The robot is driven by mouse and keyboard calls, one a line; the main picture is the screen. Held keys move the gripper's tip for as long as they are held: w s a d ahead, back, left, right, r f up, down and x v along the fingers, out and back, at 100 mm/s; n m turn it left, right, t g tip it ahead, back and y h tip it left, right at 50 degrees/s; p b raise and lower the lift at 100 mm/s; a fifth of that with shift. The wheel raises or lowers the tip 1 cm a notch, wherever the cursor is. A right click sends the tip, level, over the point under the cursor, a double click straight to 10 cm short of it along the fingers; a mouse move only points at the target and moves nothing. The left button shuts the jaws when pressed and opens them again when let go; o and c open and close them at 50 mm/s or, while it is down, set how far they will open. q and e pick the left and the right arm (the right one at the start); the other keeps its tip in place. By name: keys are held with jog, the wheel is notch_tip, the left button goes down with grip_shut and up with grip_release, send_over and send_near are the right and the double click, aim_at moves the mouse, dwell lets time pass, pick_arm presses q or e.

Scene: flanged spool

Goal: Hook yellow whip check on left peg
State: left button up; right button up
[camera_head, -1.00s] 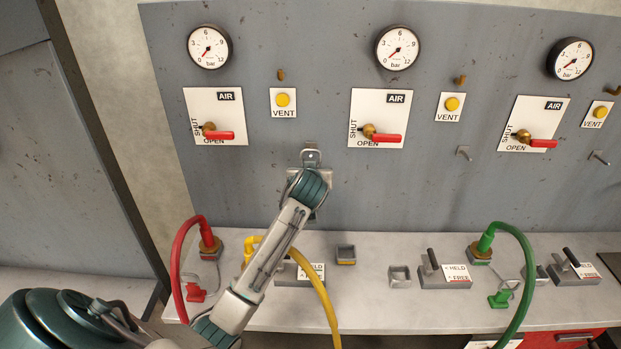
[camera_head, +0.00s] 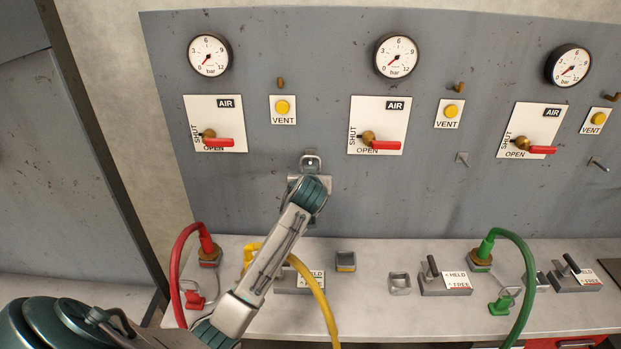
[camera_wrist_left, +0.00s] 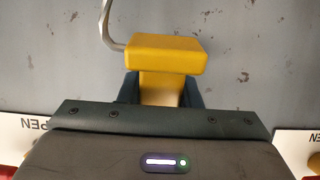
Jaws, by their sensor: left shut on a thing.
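My left gripper (camera_wrist_left: 160,92) is shut on the yellow block of the whip check (camera_wrist_left: 165,55), close in front of the grey panel. A bent silver wire loop (camera_wrist_left: 106,25) runs up from the block's left side and out of the left wrist view. In the head view my left arm's wrist covers the block. I cannot tell whether the loop is around the peg. My right gripper is not in view.
A middle peg (camera_head: 463,158) and a right peg (camera_head: 599,164) stick out of the panel. Red valve handles flank my wrist. Below, the bench (camera_head: 370,318) carries red, yellow (camera_head: 318,290) and green hoses (camera_head: 525,260), and lever blocks.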

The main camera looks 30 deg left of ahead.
pick_arm(q)
jog(key=o, duration=1)
jog(key=shift+s, duration=0.1)
